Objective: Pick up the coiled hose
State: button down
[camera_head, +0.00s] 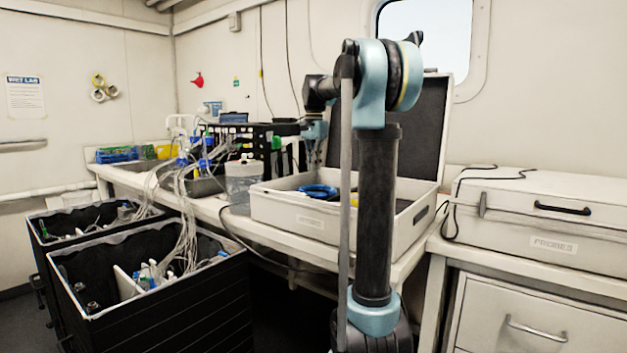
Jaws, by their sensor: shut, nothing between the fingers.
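A blue coiled hose (318,191) lies inside an open, shallow light-coloured case (285,209) on the bench. My gripper (312,160) hangs pointing down, in the picture just above the coil and the case's back rim. It is small and dark here and appears shut and empty. It is apart from the hose; its exact distance in depth is hard to tell. My upright arm hides the middle of the case.
The case's dark-lined lid (425,130) stands raised behind my arm. A black rack (262,130) with clear tubing and a clear container (242,180) stand left of the case. Black crates (210,310) fill the lower left. A closed white case (560,215) sits right.

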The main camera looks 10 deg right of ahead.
notch_tip(320, 180, up, 2)
jog(key=c, duration=1.6)
grip_release()
jog(key=shift+w+r, duration=0.1)
jog(key=shift+r, duration=0.25)
jog(key=o, duration=0.3)
jog(key=shift+w+d+r+m, duration=0.15)
jog(key=shift+d+m, duration=0.05)
jog(key=shift+m, duration=0.3)
jog(key=w+d+r+m, duration=0.4)
jog(key=m, duration=1.3)
send_over(326, 185)
jog(key=f, duration=1)
jog(key=shift+d+f, duration=0.25)
jog(key=shift+f, duration=0.1)
jog(key=shift+w+a+f, duration=0.1)
jog(key=shift+a+f, duration=0.05)
jog(key=shift+f, duration=2.55)
